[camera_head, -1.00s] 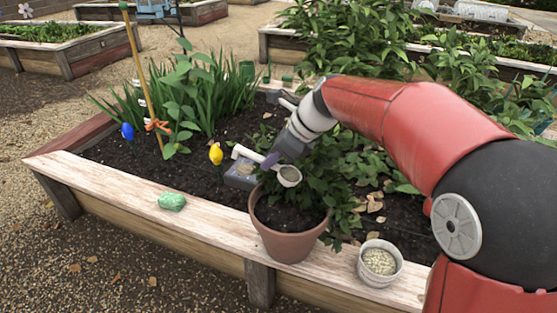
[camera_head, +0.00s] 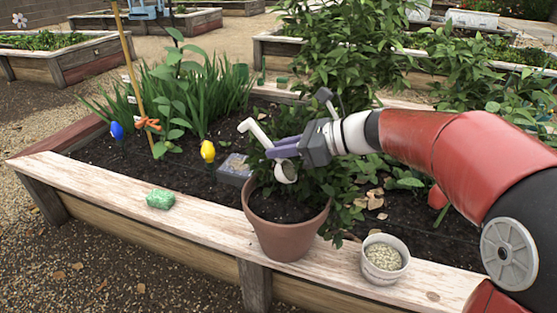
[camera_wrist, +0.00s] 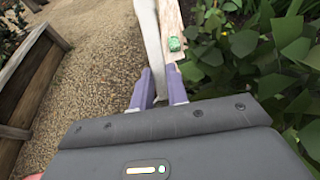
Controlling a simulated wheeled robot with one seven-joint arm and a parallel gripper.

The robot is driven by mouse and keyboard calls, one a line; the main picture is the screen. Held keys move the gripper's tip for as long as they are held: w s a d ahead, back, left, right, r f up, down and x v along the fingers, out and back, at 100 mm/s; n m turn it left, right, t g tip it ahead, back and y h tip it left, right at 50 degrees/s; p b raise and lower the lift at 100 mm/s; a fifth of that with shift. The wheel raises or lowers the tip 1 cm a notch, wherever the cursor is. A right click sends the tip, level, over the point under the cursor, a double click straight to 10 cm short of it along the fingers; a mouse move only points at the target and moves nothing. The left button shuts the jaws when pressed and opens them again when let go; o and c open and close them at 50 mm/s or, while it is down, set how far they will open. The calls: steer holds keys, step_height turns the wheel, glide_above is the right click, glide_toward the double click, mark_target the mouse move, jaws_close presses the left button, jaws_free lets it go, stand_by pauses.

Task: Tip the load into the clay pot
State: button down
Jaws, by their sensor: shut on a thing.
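The clay pot (camera_head: 286,240) stands on the bed's front wooden ledge, with dark soil and a leafy plant at its rear. My gripper (camera_head: 284,149) is shut on the handle of a white scoop (camera_head: 256,134), whose cup (camera_head: 286,172) hangs tilted above the pot's opening, apart from the soil. I cannot tell what is in the cup. In the wrist view the pale handle (camera_wrist: 150,45) runs up between the purple fingers (camera_wrist: 160,88); the cup and pot are hidden there.
A white tub of pale grains (camera_head: 384,258) stands right of the pot. A green stone (camera_head: 160,199) lies on the ledge to the left. A grey box (camera_head: 236,168), a yellow stake ornament (camera_head: 207,151) and a blue one (camera_head: 117,130) stand in the bed. Leafy plants crowd behind the gripper.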

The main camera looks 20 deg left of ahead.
steer(key=shift+d+f+y+b, duration=0.25)
steer(key=shift+d+y+b, duration=0.45)
steer(key=shift+b, duration=0.75)
steer(key=shift+d+f+y+b, duration=0.25)
steer(key=shift+y+b, duration=0.75)
steer(key=shift+b, duration=0.45)
steer(key=shift+d+r+y+b, duration=0.35)
steer(key=shift+y+b, duration=0.35)
steer(key=shift+b, duration=0.05)
